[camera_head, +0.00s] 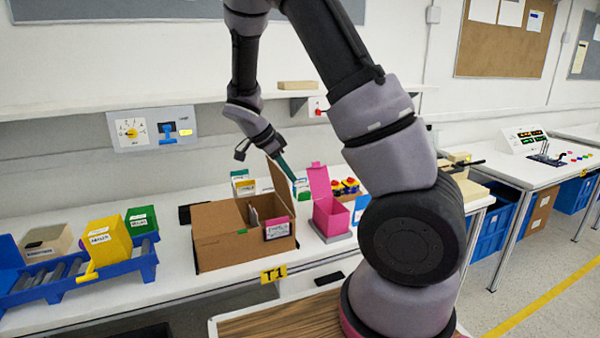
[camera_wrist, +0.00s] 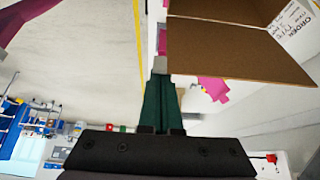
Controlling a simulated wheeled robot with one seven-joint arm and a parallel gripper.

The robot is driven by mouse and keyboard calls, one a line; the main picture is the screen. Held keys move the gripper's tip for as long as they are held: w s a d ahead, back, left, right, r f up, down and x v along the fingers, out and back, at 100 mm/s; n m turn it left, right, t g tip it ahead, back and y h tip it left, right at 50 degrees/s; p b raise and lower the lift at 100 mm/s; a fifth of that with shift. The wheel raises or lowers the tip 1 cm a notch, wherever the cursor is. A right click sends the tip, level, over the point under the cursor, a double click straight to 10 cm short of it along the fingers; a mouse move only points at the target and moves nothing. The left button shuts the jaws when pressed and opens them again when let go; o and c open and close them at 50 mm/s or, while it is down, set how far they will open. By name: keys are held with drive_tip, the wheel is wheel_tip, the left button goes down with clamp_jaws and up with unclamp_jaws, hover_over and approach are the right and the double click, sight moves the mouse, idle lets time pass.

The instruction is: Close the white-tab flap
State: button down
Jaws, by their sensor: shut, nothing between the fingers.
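The brown cardboard box (camera_head: 215,240) stands on the white bench, its top at least partly open. One flap (camera_head: 283,188) stands up at its right side; a brown panel that looks like this flap fills the upper right of the wrist view (camera_wrist: 235,55). A small pale tab (camera_wrist: 162,65) shows at the panel's near left corner. My gripper (camera_head: 292,176) is just behind the raised flap, pointing down and right. In the wrist view its green fingers (camera_wrist: 161,82) are together and empty, with tips close to the tab; I cannot tell whether they touch.
A pink box (camera_head: 330,215) with a raised lid stands right of the cardboard box. A blue rack (camera_head: 80,282) with yellow and green bins is at the left. A wall panel (camera_head: 152,129) with a dial hangs behind. Bench space between rack and box is clear.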

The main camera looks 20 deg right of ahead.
drive_tip(key=a+f+h, duration=0.9)
drive_tip(key=a+h, duration=0.1)
drive_tip(key=a, duration=0.2)
drive_tip(key=shift+s+a, duration=0.2)
drive_tip(key=shift+f, duration=0.15)
idle(0.4)
